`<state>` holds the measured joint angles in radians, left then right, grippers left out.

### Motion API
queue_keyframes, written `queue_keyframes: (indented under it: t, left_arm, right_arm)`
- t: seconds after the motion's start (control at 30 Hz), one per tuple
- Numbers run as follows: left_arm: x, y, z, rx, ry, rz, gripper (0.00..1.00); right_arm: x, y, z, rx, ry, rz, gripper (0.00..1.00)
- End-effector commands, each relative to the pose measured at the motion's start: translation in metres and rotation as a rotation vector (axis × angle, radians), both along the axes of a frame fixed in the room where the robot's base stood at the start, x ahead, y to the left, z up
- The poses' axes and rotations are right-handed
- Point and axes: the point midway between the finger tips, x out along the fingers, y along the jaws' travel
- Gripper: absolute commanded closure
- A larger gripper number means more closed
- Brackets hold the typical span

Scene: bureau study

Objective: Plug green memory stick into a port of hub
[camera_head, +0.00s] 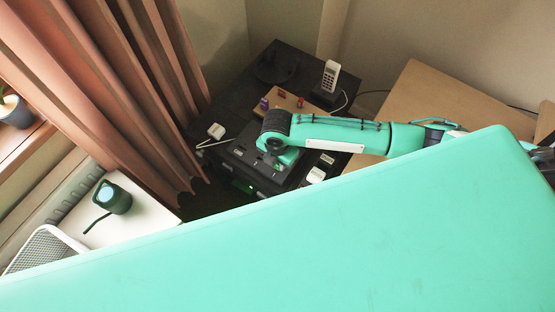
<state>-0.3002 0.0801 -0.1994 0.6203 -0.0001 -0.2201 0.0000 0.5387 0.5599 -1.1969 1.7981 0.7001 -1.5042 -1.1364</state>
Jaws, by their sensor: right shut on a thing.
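My right arm reaches in from the right, and its gripper (277,160) points down over the near part of the dark desk. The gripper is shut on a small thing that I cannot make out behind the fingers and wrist. A wooden holder (265,95) behind it carries small purple and red pieces; no green stick is clear there. A dark flat area with pale marks (239,152) lies beside the gripper; I cannot tell if it is the hub. A small green spot (243,187) shows low at the desk's front. My left gripper is not in view.
Curtains hang left; a green lamp or mug (112,197) stands on a white surface.

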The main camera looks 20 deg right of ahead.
Motion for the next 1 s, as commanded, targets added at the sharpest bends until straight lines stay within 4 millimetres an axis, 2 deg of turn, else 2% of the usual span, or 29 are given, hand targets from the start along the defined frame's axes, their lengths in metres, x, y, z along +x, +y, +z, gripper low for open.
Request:
queue_keyframes:
  t: [1.0]
  left_arm:
    - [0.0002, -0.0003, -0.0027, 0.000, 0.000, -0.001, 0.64]
  right_arm:
    - [-0.0002, 0.0002, -0.0079, 0.000, 0.000, 0.000, 0.97]
